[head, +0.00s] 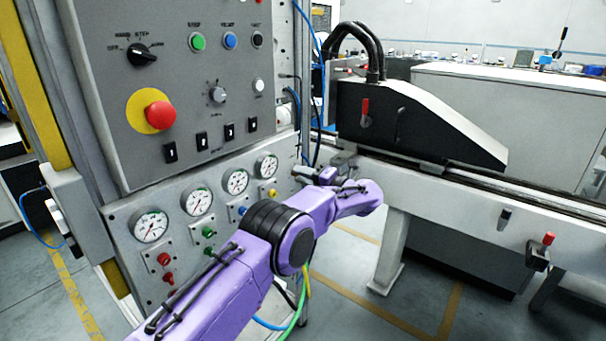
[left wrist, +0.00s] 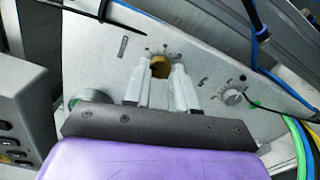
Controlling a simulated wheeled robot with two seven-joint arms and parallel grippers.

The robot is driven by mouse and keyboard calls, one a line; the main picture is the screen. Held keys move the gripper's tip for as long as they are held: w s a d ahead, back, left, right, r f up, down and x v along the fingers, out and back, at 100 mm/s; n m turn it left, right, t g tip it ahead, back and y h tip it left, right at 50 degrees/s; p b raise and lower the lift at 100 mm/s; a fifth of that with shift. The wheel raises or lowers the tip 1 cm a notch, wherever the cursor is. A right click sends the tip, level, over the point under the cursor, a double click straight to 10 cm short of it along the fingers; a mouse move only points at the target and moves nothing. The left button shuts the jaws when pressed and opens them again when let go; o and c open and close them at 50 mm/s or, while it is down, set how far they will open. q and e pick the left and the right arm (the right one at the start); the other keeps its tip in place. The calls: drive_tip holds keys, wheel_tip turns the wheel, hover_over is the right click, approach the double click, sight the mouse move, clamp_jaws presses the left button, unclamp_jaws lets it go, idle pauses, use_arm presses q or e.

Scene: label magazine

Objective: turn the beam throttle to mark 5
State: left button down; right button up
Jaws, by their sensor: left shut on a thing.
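A round brass-coloured knob (left wrist: 160,66), which appears to be the beam throttle, sits on a pale panel (left wrist: 108,58) in the left wrist view. Small dark marks and digits curve around its far side, too small to read. My left gripper (left wrist: 163,76) has its two pale fingers on either side of the knob and is shut on it. In the head view my left gripper (head: 304,172) reaches the right edge of the gauge panel, and the knob is hidden there. The knob's pointer cannot be made out. My right gripper is not in view.
A white knob (left wrist: 233,97) is on the same panel to the right. Pressure gauges (head: 151,226), a red emergency button (head: 160,115) and a black-covered machine (head: 420,125) surround the arm. Blue, green and yellow hoses hang nearby.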

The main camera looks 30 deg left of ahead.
use_arm(q)
drive_tip(key=shift+m, duration=0.3)
idle(0.4)
drive_tip(key=c, duration=0.9)
unclamp_jaws()
drive_tip(key=d+b, duration=0.1)
drive_tip(key=d, duration=0.9)
drive_tip(key=shift+s+d, duration=0.3)
drive_tip(key=shift+s, duration=0.1)
